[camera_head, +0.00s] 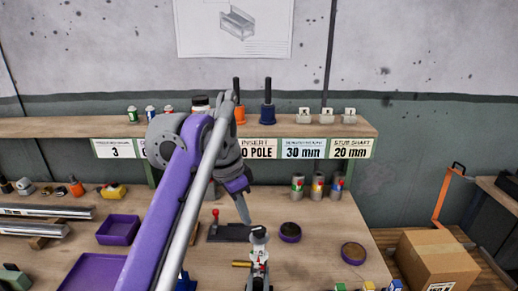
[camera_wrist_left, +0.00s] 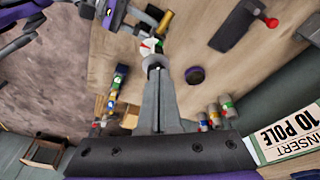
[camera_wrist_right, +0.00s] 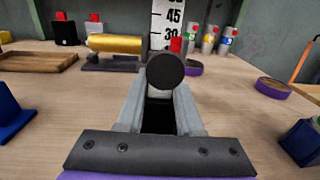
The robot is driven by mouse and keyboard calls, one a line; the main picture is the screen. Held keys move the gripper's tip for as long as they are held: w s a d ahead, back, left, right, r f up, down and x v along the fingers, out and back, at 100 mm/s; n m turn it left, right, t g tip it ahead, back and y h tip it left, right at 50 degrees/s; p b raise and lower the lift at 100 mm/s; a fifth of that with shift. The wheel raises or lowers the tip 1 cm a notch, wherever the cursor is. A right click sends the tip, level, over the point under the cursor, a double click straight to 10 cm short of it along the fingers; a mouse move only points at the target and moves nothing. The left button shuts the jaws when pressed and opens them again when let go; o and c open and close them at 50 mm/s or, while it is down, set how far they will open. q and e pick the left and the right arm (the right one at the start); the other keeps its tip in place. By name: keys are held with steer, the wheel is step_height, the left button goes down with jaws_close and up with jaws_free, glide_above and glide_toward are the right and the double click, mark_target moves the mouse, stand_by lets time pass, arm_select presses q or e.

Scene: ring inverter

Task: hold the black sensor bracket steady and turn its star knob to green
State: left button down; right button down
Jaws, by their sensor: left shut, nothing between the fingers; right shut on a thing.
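The black sensor bracket (camera_wrist_right: 165,71) shows as a round black face at the fingertips of my right gripper (camera_wrist_right: 161,96), which is shut on it. In the head view the held piece (camera_head: 258,233) stands above the bench, with a red-marked white part below its dark top. In the left wrist view a white, red and green dial (camera_wrist_left: 150,46) sits there. I cannot make out the star knob's shape. My left gripper (camera_head: 246,217) is shut and empty, just above and left of the held piece. Its fingertips (camera_wrist_left: 158,75) look close to it; contact is unclear.
A black plate with a red-topped lever (camera_head: 229,232) lies behind on the bench. Purple round dishes (camera_head: 290,232), a purple tray (camera_head: 118,230) and several grey canisters (camera_head: 317,187) stand around. A brass cylinder (camera_wrist_right: 115,44) lies beyond my right gripper. The shelf (camera_head: 90,127) runs behind.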

mark_target(253, 237)
arm_select(q)
steer(key=shift+d+v, duration=0.2)
steer(key=shift+v, duration=0.85)
steer(key=shift+r, duration=0.1)
step_height(253, 237, down, 6)
steer(key=s+d, duration=0.1)
steer(key=shift+s, duration=0.35)
steer(key=shift+w+d, duration=0.5)
steer(key=shift+w, duration=0.05)
stand_by(0.6)
steer(key=shift+w+a, duration=0.4)
steer(key=shift+w, duration=0.3)
stand_by(0.3)
steer(key=shift+a, duration=0.1)
